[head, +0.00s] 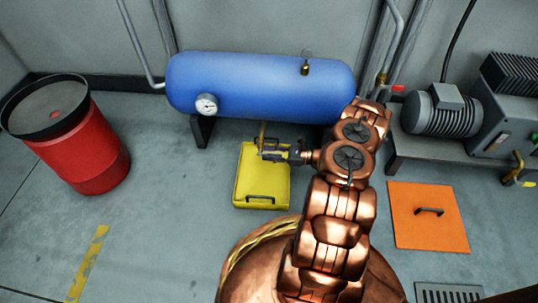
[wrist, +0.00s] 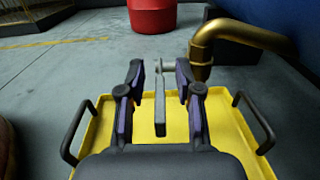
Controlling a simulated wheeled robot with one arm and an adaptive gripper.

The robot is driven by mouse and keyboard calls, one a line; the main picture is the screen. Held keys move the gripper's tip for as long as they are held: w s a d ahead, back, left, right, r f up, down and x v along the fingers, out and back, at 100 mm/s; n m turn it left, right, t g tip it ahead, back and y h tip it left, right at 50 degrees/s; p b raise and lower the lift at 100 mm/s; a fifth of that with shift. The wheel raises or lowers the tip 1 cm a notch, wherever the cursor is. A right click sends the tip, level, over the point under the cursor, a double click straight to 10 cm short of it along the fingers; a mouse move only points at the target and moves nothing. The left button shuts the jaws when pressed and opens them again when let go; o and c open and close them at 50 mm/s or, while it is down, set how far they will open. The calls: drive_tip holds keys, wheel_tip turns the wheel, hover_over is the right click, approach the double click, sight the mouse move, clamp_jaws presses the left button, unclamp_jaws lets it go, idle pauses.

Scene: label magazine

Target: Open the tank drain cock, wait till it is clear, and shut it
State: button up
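The blue tank (head: 260,85) lies along the wall in the head view. A brass drain pipe (head: 262,130) comes down from under it and shows close up in the wrist view (wrist: 245,35), bending downward. The cock's grey lever (wrist: 160,110) points toward my wrist camera. My gripper (head: 266,150) is under the tank, above the yellow tray (head: 243,190). In the wrist view my gripper (wrist: 159,78) is open, its fingers on either side of the lever, with gaps showing on both sides. No stream of liquid shows; the pipe mouth is hard to make out.
A red drum (head: 85,150) stands at left. A motor unit (head: 440,110) sits on a base at right, with an orange floor plate (head: 425,230) before it. A gauge (head: 206,104) is on the tank. Floor between drum and tray is clear.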

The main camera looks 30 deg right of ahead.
drive_tip(key=shift+w+a, duration=0.1)
drive_tip(key=shift+a, duration=0.05)
drive_tip(key=shift+c, duration=0.2)
clamp_jaws()
idle(0.5)
